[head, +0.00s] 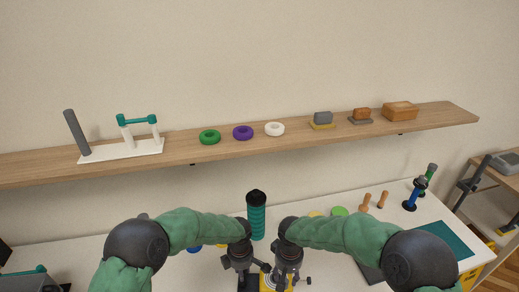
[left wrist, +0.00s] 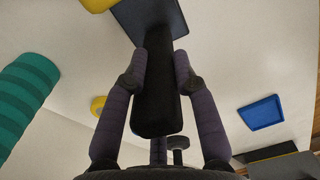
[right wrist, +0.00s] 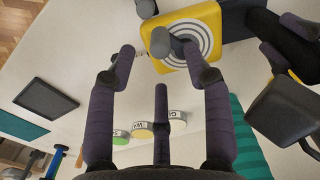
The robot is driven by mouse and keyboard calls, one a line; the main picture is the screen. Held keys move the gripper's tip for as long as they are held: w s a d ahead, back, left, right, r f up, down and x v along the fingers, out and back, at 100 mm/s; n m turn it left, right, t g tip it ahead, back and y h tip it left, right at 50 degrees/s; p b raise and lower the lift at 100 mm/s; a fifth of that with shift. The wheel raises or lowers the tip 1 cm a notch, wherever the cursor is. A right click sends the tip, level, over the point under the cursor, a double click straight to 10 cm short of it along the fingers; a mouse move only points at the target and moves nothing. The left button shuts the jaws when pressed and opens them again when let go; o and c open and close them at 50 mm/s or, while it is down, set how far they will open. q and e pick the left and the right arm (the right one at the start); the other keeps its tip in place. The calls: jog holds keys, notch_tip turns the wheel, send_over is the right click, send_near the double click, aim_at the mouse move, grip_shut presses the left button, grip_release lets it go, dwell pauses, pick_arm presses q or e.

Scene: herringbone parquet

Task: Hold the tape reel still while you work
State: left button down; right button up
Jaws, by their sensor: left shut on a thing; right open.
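A yellow block (right wrist: 190,38) bears a white-and-grey ringed face, which may be the tape reel. It also shows between my grippers in the head view (head: 266,284). A grey knob (right wrist: 161,42) stands in front of it in the right wrist view. My left gripper (left wrist: 160,68) is shut on a black handle (left wrist: 156,100) that meets a dark block (left wrist: 148,22) beside the yellow one. My right gripper (right wrist: 158,62) is open, with the knob between its fingertips in view; contact cannot be told. My forearms hide part of the table in the head view.
A teal ribbed cylinder (head: 257,216) stands behind my grippers. Colored discs (right wrist: 141,131) lie beyond, with a dark pad (right wrist: 46,98) and a blue tray (left wrist: 262,112) on the table. The wall shelf (head: 190,151) holds green, purple and white rings. Upright handled tools (head: 414,194) stand at right.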

notch_tip(320, 180, up, 12)
dwell(0.8)
jog(key=shift+c, duration=0.4)
notch_tip(320, 180, down, 17)
jog(key=shift+f, duration=0.1)
dwell(0.4)
jog(key=c, duration=0.7)
jog(key=shift+c, duration=0.2)
jog(key=o, duration=0.8)
